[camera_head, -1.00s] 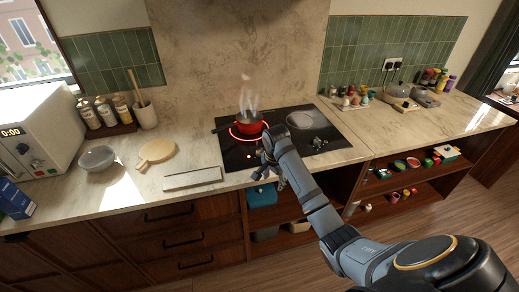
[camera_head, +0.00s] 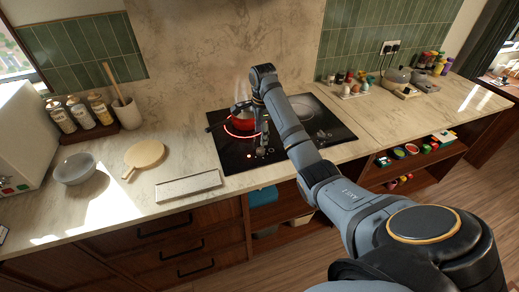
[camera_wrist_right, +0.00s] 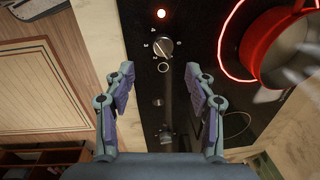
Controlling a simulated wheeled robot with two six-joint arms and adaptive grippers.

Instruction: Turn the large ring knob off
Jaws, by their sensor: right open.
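The black cooktop (camera_head: 232,159) has a glowing red ring (camera_head: 229,131) with a red pot (camera_head: 240,122) on it, steaming. A second knob (camera_wrist_right: 167,137) lies further along the strip. My right gripper (camera_wrist_right: 160,72) is open and empty above the strip, its fingers on either side of the knobs' line and apart from the first knob. In the head view its arm hides part of the cooktop.
The red pot (camera_wrist_right: 283,45) and its glowing ring (camera_wrist_right: 226,60) are close to the right finger's side.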

